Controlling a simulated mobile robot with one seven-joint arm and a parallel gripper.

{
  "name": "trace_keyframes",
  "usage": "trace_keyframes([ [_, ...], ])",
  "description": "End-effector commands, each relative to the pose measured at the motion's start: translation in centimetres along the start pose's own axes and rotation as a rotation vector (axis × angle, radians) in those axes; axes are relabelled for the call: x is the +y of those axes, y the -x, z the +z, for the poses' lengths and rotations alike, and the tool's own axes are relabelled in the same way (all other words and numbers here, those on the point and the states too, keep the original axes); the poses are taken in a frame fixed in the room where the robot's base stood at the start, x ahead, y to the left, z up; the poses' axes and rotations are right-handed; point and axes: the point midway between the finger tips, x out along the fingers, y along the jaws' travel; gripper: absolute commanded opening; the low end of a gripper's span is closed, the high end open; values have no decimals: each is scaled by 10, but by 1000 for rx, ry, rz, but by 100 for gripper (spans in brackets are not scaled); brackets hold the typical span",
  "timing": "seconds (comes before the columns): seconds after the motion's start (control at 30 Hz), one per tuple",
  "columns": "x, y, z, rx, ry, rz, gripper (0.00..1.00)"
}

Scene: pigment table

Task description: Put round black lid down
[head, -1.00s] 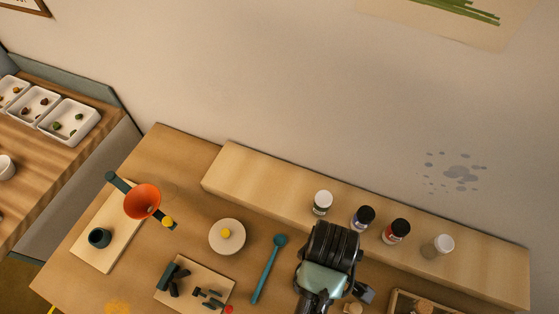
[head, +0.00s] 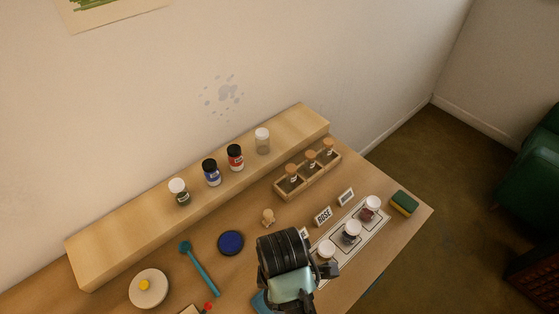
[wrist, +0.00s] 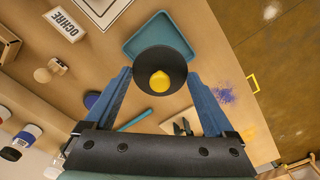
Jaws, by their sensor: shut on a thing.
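In the wrist view my gripper (wrist: 158,76) has its two blue fingers shut on the round black lid (wrist: 160,58), which has a yellow knob in its middle. The lid appears above part of a teal tray (wrist: 134,44); I cannot tell whether it touches anything below. In the head view my gripper's dark wrist (head: 284,255) covers the lid and fingers. A sliver of the teal tray (head: 261,303) shows beside it at the bottom edge.
A dark blue disc (head: 230,243), a wooden peg-like piece (head: 268,216) and a teal spoon-like tool (head: 200,270) lie near the arm. White-capped jars (head: 351,232) stand on a mat to the right. A raised shelf (head: 120,245) holds several jars.

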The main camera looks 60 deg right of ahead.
Motion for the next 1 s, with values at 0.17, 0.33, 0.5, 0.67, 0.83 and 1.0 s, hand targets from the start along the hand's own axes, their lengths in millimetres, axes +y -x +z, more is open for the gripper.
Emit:
trace_keyframes([
  [0.17,-1,-32,2,-3,-5,-7,36],
  [0.33,-1,-52,2,-1,-4,-3,36],
  [0.5,-2,-73,2,-2,-4,-5,36],
  [0.67,-1,-93,2,-2,-3,-4,36],
  [0.83,-1,-97,1,-1,-3,0,36],
  [1.0,-1,-97,2,-1,-3,-1,36],
])
